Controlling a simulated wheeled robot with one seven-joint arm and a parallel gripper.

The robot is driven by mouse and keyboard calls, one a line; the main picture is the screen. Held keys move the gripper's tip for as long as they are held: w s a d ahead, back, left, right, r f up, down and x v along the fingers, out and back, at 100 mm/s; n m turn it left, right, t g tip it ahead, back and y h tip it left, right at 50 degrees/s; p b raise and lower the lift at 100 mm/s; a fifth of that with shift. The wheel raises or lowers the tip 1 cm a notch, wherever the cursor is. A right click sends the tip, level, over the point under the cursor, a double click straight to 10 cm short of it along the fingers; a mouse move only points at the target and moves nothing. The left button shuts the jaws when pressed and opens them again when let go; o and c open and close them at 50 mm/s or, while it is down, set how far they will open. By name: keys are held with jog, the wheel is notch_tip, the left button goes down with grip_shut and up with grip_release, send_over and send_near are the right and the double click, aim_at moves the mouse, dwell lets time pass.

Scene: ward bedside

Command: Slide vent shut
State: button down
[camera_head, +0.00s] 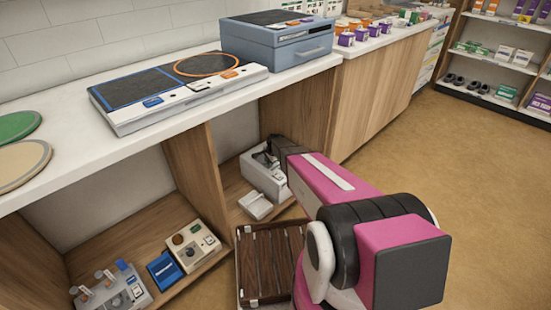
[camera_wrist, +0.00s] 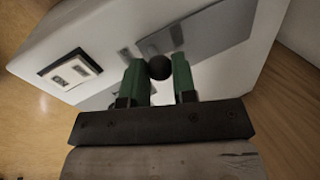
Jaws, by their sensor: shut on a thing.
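A white box-shaped unit stands in the lower cubby; its pale side shows in the head view (camera_head: 264,182). In the wrist view a grey slide plate (camera_wrist: 215,30) lies on the unit's white face (camera_wrist: 265,30), with a dark round knob (camera_wrist: 154,70). I take this plate to be the vent slide. My gripper (camera_wrist: 157,75) has its green fingers on either side of the knob, shut on it. In the head view my arm reaches into the cubby from the right and hides the fingertips and much of the unit.
A small white tray (camera_head: 255,205) lies in front of the unit. Wooden dividers (camera_head: 197,165) bound the cubby, and the counter (camera_head: 150,145) hangs above. A dark slatted crate (camera_head: 270,262) stands below. A framed switch-like panel (camera_wrist: 70,70) is left of the knob.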

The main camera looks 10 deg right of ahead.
jog(key=shift+s+a, duration=0.15)
jog(key=c, duration=0.9)
grip_release()
jog(key=shift+a, duration=0.1)
jog(key=v, duration=1)
jog(key=shift+s+r, duration=0.15)
jog(key=shift+r, duration=0.2)
jog(key=s+d+r+n+g, duration=0.1)
jog(key=s+r+n, duration=0.3)
jog(key=s, duration=0.6)
jog(key=s+d+r+n+g+h, duration=0.1)
jog(key=s+r+n, duration=0.3)
jog(key=s, duration=0.5)
jog(key=s+d+r+n+g, duration=0.1)
jog(key=s+r+n, duration=0.3)
jog(key=s, duration=0.6)
jog(key=shift+s+d+r+n+h, duration=0.15)
jog(key=shift+d+r, duration=0.05)
jog(key=shift+d, duration=0.2)
jog(key=shift+s+d+r+n+h, duration=0.15)
jog(key=shift+d, duration=0.25)
